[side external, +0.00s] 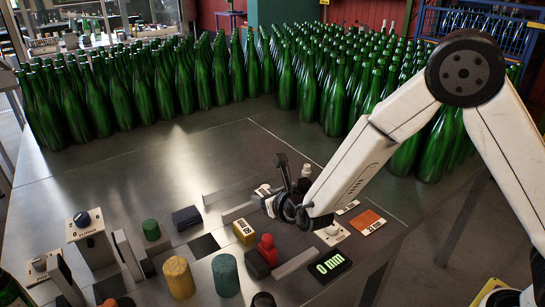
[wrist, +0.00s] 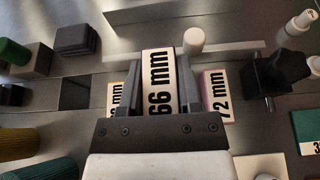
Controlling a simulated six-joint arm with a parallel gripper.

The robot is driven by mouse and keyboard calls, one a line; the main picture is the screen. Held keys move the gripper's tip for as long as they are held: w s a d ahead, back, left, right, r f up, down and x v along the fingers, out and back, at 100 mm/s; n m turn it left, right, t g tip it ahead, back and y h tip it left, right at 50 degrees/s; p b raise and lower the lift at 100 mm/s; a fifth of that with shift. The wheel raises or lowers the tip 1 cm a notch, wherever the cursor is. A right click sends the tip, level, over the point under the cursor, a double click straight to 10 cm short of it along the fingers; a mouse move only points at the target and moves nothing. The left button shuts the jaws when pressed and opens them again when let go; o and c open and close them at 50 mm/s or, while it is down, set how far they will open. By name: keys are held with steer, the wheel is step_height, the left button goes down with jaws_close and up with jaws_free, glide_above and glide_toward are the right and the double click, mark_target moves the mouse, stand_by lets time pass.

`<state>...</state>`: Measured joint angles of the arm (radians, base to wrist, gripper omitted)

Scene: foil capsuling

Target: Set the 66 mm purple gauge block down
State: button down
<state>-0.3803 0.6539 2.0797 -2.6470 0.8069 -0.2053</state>
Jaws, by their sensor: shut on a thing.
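The 66 mm gauge block (wrist: 160,80) shows in the wrist view with its white label up and thin purple edges. My gripper (wrist: 159,92) is shut on it, one dark finger on each side. In the side view my gripper (side external: 283,196) is low over the right part of the steel table; the block is mostly hidden there. Whether the block touches the surface beneath, I cannot tell.
In the wrist view a pink-edged 72 mm block (wrist: 214,92) is close on the right and a yellow-edged block (wrist: 116,98) on the left. A display (side external: 329,266) reads 0 mm. Green bottles (side external: 300,80) crowd the back.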

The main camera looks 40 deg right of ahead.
mark_target(266, 225)
steer(key=shift+f, duration=1.2)
steer(key=shift+f, duration=1.85)
steer(key=shift+f, duration=0.25)
steer(key=shift+c, duration=1.4)
jaws_free()
steer(key=shift+s, duration=0.1)
steer(key=shift+v, duration=3.85)
steer(key=shift+r, duration=0.15)
